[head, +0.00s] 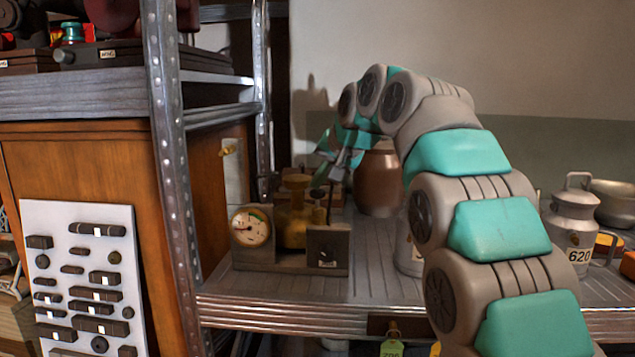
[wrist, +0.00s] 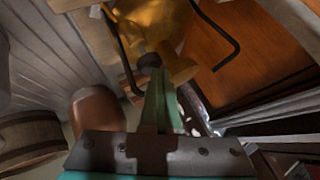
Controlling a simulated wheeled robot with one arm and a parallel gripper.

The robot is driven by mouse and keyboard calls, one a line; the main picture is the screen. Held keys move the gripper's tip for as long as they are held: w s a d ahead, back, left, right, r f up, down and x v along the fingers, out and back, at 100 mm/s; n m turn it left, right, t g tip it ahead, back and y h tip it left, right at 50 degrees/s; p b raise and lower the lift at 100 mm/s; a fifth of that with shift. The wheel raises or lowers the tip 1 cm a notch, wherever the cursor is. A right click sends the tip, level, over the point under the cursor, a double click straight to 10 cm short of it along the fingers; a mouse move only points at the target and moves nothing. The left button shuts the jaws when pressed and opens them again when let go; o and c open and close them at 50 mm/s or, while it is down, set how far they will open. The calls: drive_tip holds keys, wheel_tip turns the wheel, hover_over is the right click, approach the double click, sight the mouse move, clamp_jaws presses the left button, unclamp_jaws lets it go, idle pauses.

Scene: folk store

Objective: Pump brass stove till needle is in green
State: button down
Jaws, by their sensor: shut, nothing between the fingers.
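The brass stove (head: 293,226) stands on the metal shelf in a grey frame. A round pale gauge (head: 250,227) is at its left, with a green patch near the top of the dial; the needle's exact position is too small to tell. My gripper (head: 321,182) is shut and empty, pointing down just above the stove's right side. In the wrist view, the shut fingers (wrist: 157,80) reach to a dark round knob (wrist: 150,61) in front of the brass body (wrist: 160,22). Fingertips and knob overlap; I cannot tell whether they touch.
A rack post (head: 168,150) and wooden cabinet (head: 60,165) stand left of the stove. A brown pot (head: 376,185) is behind it to the right. A grey can labelled 620 (head: 572,225) stands far right. Bare slatted shelf (head: 300,288) lies in front.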

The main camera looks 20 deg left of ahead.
sight(320, 192)
drive_tip(key=shift+f, duration=0.5)
idle(0.3)
drive_tip(key=shift+r, duration=0.15)
drive_tip(key=shift+a+r+p, duration=0.1)
drive_tip(key=shift+r+p, duration=1.9)
drive_tip(key=shift+r, duration=0.4)
drive_tip(key=shift+w+r, duration=0.1)
drive_tip(key=shift+r, duration=0.45)
drive_tip(key=r, duration=0.1)
drive_tip(key=r+p, duration=0.2)
drive_tip(key=shift+w+d+r, duration=0.1)
drive_tip(key=shift+w+d, duration=0.05)
drive_tip(key=shift+d, duration=0.15)
